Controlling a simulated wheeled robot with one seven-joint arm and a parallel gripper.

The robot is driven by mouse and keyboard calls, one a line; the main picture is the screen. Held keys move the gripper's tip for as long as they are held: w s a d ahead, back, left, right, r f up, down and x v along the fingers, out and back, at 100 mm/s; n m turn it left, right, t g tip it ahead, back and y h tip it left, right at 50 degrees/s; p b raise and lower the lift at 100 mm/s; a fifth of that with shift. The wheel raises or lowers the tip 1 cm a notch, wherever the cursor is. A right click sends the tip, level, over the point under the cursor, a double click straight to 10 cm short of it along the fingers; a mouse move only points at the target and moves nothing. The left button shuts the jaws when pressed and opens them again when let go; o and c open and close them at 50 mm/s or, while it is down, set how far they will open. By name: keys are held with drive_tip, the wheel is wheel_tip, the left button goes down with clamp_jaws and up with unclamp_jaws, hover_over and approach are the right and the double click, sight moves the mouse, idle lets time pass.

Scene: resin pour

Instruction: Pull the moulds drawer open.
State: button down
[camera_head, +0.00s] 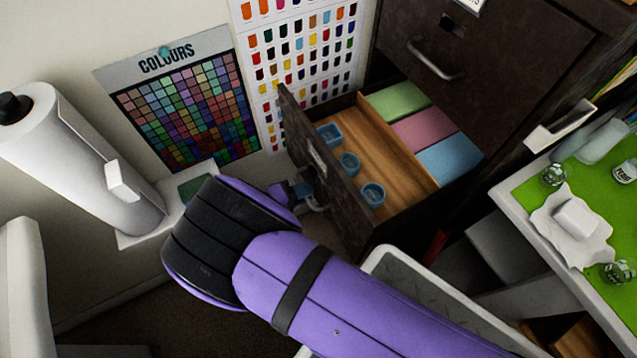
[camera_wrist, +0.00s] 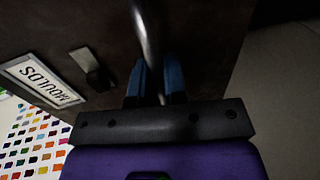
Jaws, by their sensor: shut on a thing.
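The moulds drawer (camera_head: 330,180) is pulled out of the dark cabinet, and its wooden inside shows in the head view. It holds several blue moulds (camera_head: 372,194) at the front and green, pink and blue blocks (camera_head: 422,133) at the back. Its front (camera_wrist: 90,25) carries a label reading MOULDS (camera_wrist: 42,82), upside down in the wrist view. My gripper (camera_head: 304,194) is at the drawer front, with its blue fingers (camera_wrist: 157,80) on either side of the metal handle (camera_wrist: 148,35). It is shut on the handle. My purple arm hides part of the lower drawer front.
Another closed drawer with a handle (camera_head: 434,62) is above in the cabinet. A white-edged table with a green top (camera_head: 530,205) stands at right, holding jars and a white cloth. A grey tray (camera_head: 425,290) lies below my arm. A white paper roll (camera_head: 80,160) is at left.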

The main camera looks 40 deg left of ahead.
drive_tip(key=shift+s+a, duration=0.2)
drive_tip(key=shift+s, duration=0.35)
drive_tip(key=c, duration=1.2)
unclamp_jaws()
